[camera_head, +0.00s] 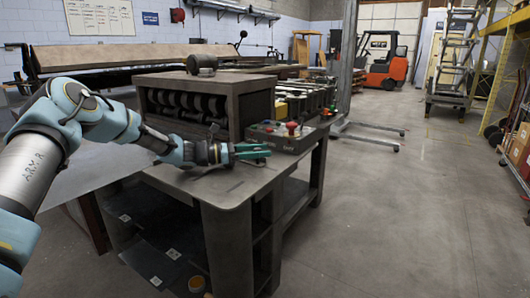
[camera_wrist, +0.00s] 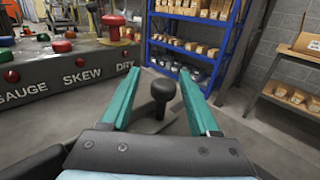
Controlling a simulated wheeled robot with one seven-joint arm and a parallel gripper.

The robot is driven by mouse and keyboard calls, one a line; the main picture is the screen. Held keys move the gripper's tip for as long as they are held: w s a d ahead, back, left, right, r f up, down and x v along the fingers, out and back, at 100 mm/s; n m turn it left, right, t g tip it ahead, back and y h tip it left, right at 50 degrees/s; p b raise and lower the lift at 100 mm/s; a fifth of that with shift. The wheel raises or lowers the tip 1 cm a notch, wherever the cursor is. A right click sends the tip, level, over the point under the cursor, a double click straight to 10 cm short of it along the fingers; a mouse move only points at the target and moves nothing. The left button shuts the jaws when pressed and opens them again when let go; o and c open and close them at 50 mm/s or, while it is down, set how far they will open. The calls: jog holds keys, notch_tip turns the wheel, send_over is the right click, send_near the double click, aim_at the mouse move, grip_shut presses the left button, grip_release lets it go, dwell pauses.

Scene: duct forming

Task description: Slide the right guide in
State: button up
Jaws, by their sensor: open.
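My gripper (camera_head: 268,151) reaches over the right end of the bench in the head view, beside the control panel (camera_head: 281,137). In the wrist view its two teal fingers (camera_wrist: 159,72) are spread apart. A black round knob on a short stem (camera_wrist: 161,91) stands in the gap between the fingers, with space on both sides. It may be the handle of the right guide; no label on it shows. In the head view I cannot make out this knob behind the fingers.
The panel (camera_wrist: 80,85), marked GAUGE, SKEW and DRY, stands close on the left in the wrist view, with red and green knobs. A dark machine housing (camera_head: 236,105) stands behind my forearm. Blue shelves (camera_wrist: 190,40) are farther off. The floor (camera_head: 400,220) to the right is clear.

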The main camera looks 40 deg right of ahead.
jog(key=b+v, duration=0.1)
jog(key=v, duration=0.8)
jog(key=shift+b, duration=0.35)
jog(key=shift+r, duration=0.1)
